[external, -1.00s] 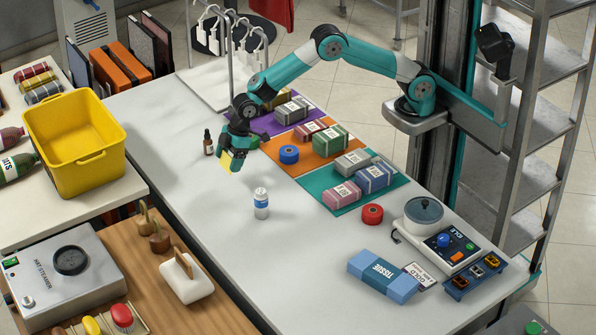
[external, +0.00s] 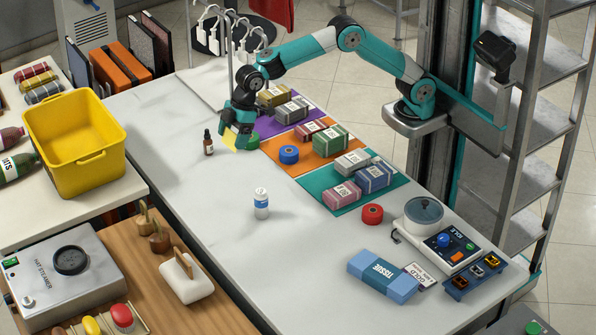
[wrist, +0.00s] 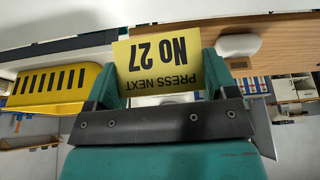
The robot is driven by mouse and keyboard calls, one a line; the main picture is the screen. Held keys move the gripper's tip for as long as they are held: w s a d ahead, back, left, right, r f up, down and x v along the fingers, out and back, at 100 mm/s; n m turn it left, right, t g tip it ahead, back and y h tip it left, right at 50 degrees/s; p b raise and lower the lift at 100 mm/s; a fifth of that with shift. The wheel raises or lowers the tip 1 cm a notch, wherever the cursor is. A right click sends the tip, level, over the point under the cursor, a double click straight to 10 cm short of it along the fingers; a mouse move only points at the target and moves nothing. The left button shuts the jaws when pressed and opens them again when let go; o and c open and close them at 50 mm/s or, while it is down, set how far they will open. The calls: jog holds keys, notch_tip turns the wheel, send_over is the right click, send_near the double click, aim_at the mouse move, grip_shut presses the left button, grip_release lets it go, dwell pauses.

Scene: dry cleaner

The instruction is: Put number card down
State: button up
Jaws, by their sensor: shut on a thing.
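The number card (wrist: 160,65) is yellow with black print reading "No 27" and "Press next", upside down in the wrist view. My gripper (external: 237,130) is shut on the card and holds it between its two teal fingers. In the external view the card (external: 229,138) shows as a small yellow patch below the fingers, over the far part of the white table (external: 190,175). The card's gap to the tabletop is hard to tell.
A dropper bottle (external: 208,144) stands left of my gripper, and a green tape roll (external: 252,139) is close on its right. Purple, orange and teal mats (external: 283,171) hold wrapped bundles. A white bottle (external: 261,204) stands mid-table. The table's left side is clear.

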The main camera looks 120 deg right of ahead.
jog(key=w+a+n, duration=0.1)
jog(key=a+n, duration=0.1)
jog(key=a, duration=1.4)
jog(key=n+y+b, duration=0.1)
jog(key=n+b, duration=0.1)
send_over(302, 261)
jog(key=s, duration=0.1)
jog(key=f, duration=1)
jog(key=f+p, duration=0.1)
jog(key=f, duration=0.4)
jog(key=shift+s+d, duration=0.1)
jog(key=shift+d, duration=0.15)
jog(key=shift+f, duration=2.45)
jog(key=shift+f, duration=0.1)
jog(key=o, duration=0.4)
jog(key=shift+f, duration=0.1)
jog(key=o, duration=0.4)
